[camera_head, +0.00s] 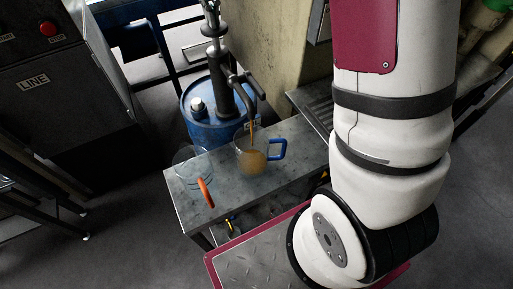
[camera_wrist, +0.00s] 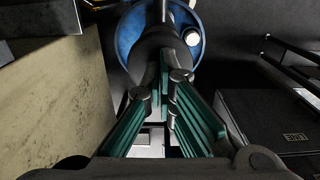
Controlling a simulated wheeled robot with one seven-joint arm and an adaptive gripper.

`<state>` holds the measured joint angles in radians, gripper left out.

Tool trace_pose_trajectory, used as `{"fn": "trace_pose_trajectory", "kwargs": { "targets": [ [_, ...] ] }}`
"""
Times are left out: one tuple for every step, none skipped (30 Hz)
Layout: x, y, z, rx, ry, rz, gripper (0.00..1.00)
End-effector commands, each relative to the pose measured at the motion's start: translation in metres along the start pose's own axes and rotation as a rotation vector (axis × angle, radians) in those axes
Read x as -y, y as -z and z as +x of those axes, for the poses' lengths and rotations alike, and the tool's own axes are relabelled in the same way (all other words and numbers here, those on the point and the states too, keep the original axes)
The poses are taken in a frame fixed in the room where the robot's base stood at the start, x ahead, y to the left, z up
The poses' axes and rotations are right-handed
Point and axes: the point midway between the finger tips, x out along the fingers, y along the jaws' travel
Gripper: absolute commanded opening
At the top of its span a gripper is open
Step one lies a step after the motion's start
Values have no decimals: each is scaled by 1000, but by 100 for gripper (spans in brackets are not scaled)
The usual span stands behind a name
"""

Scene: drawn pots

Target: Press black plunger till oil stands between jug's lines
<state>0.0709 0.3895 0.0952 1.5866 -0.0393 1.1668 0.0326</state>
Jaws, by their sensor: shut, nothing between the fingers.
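A clear jug with a blue handle (camera_head: 278,149) stands on the grey bench under the pump spout (camera_head: 243,82). Brownish oil (camera_head: 252,161) lies in its lower part, and a thin brown stream shows between spout and jug. The jug's lines are too small to make out. The pump (camera_head: 214,50) rises from a blue drum (camera_head: 204,112); its top is cut off in the head view. My gripper (camera_wrist: 168,92), with green finger pads, is shut and empty in the wrist view, over the dark pump column (camera_wrist: 158,42). I cannot tell whether it touches the black plunger.
A second clear jug with an orange handle (camera_head: 206,192) stands at the bench's left end and looks empty. The bench (camera_head: 225,196) is bare around the jugs. A concrete pillar (camera_head: 283,60) stands right of the pump. A dark cabinet (camera_head: 60,95) with a red button is at left.

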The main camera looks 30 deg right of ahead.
Motion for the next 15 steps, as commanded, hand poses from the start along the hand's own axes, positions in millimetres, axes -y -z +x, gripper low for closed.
{"fn": "trace_pose_trajectory", "kwargs": {
  "targets": [
    [0, 0, 5, 3, 0, 0, 0],
    [0, 0, 8, 2, 0, 0, 0],
    [0, 0, 10, 3, 0, 0, 0],
    [0, 0, 13, 3, 0, 0, 0],
    [0, 0, 15, 3, 0, 0, 0],
    [0, 0, 18, 3, 0, 0, 0],
    [0, 0, 20, 3, 0, 0, 0],
    [0, 0, 23, 4, 0, 0, 0],
    [0, 0, 26, 5, 0, 0, 0],
    [0, 0, 28, 5, 0, 0, 0],
    [0, 0, 30, 4, 0, 0, 0],
    [0, 0, 33, 4, 0, 0, 0],
    [0, 0, 36, 5, 0, 0, 0],
    [0, 0, 38, 5, 0, 0, 0],
    [0, -1, 41, 6, 0, 0, 0]
  ]
}}
